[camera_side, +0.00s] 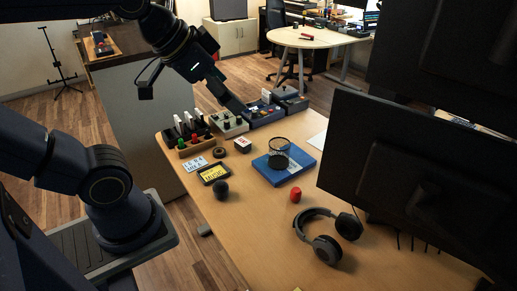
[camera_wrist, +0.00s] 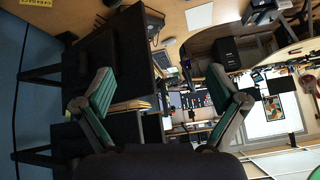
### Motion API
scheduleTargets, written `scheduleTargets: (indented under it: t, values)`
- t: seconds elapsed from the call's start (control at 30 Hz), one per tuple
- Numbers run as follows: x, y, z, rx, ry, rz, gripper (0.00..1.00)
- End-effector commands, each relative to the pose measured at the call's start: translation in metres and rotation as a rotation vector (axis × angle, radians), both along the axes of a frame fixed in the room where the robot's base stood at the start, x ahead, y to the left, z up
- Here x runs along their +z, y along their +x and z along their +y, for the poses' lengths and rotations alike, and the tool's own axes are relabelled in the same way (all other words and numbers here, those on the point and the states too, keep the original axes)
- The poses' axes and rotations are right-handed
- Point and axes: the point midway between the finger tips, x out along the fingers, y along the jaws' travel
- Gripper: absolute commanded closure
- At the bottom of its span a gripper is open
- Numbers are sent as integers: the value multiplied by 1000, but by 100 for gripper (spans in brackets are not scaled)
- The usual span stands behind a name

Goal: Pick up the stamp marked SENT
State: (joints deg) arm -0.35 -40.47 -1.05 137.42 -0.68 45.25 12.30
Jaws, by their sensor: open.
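No label reading SENT is legible, so I cannot tell which item is that stamp. In the side view a wooden rack (camera_side: 196,149) at the desk's far left corner holds several upright black and white pieces and small coloured knobs. A small block with a red and white top (camera_side: 242,145) sits to its right. A black ball-shaped knob (camera_side: 220,189) and a red knob-shaped piece (camera_side: 295,195) stand nearer. My gripper (camera_side: 233,103) is above the far desk edge. In the wrist view its green-padded fingers (camera_wrist: 161,75) are spread, with nothing between them.
A blue book (camera_side: 272,176) carries a dark mesh cup (camera_side: 279,152). A black-and-yellow box (camera_side: 214,173) and white card (camera_side: 195,165) lie left. Trays (camera_side: 263,114) line the back. Headphones (camera_side: 328,240) and a large monitor (camera_side: 405,180) occupy the right. The front middle desk is clear.

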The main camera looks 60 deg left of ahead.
Motion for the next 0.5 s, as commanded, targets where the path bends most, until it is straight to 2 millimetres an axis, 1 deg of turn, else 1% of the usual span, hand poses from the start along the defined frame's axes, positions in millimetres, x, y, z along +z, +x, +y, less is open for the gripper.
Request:
scheduleTargets:
  t: [0.03,0.13,0.17,0.2,0.27,0.3,0.37,0.4,0.47,0.5]
  values:
    - [9,19,2,-21,30,-14,4]
    - [22,60,12,-51,91,-36,4]
    - [23,73,16,-56,106,-37,4]
    - [24,91,24,-60,126,-38,4]
    - [22,120,39,-63,153,-33,4]
    - [17,139,52,-61,167,-26,4]
    - [5,169,77,-53,183,-10,4]
    - [-6,188,96,-43,187,2,4]
    - [-28,211,128,-22,185,23,4]
    - [-45,224,151,-6,179,38,4]
